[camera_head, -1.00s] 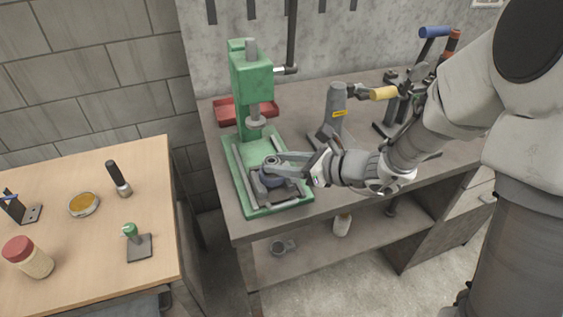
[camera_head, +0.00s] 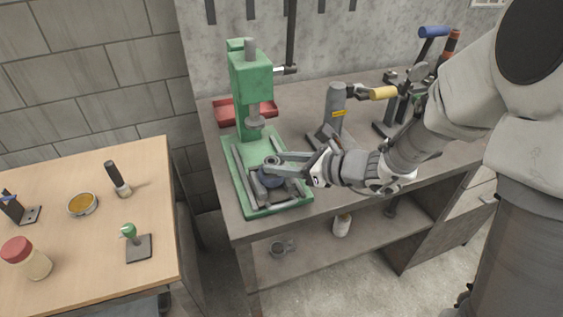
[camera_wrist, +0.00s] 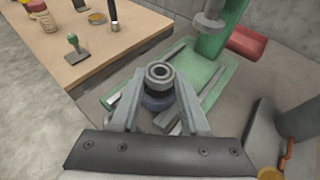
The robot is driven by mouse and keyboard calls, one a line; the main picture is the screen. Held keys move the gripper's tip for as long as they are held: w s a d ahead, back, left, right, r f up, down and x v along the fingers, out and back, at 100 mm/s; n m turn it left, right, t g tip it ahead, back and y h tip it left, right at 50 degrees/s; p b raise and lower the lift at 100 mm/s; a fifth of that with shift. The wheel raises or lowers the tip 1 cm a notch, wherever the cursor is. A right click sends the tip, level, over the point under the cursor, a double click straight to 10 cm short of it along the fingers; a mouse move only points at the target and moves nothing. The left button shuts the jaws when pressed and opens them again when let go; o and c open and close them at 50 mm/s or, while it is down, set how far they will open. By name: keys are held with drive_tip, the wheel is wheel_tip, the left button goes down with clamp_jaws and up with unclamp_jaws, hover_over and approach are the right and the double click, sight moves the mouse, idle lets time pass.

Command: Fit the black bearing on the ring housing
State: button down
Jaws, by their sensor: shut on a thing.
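My gripper (camera_head: 272,165) is shut on the black bearing (camera_wrist: 159,74), a small dark ring with a lighter grey rim, between its fingertips in the wrist view. The blue-grey ring housing (camera_wrist: 157,103) shows just below the bearing and is partly hidden by it and the fingers. In the head view the ring housing (camera_head: 269,180) sits in a grey fixture on the green press base (camera_head: 247,198). The bearing is over the housing; I cannot tell whether they touch. The fingers hide most of the bearing in the head view.
The green press column and ram (camera_head: 253,95) stand behind the housing. A red tray (camera_head: 262,108) is at the back, and a grey post tool (camera_head: 333,112) stands to the right. A wooden table (camera_head: 100,200) with several small items is at left, across a gap.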

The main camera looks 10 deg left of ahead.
drive_tip(key=shift+f+b, duration=0.8)
drive_tip(key=shift+f, duration=0.05)
idle(0.6)
drive_tip(key=shift+c, duration=1.6)
unclamp_jaws()
drive_tip(key=p+v, duration=0.3)
drive_tip(key=v, duration=1.4)
drive_tip(key=s+r+n+g+h+p, duration=0.3)
drive_tip(key=s+r+n+h, duration=0.25)
drive_tip(key=s+n, duration=0.55)
drive_tip(key=s+d+r+n+t+h+p, duration=0.1)
drive_tip(key=d+r+n+t+h+p, duration=0.1)
drive_tip(key=d+r+n+h, duration=0.5)
drive_tip(key=d+n+t, duration=0.1)
drive_tip(key=d+n, duration=0.1)
drive_tip(key=n, duration=0.2)
drive_tip(key=shift+s+d+t, duration=0.35)
drive_tip(key=shift+t, duration=0.05)
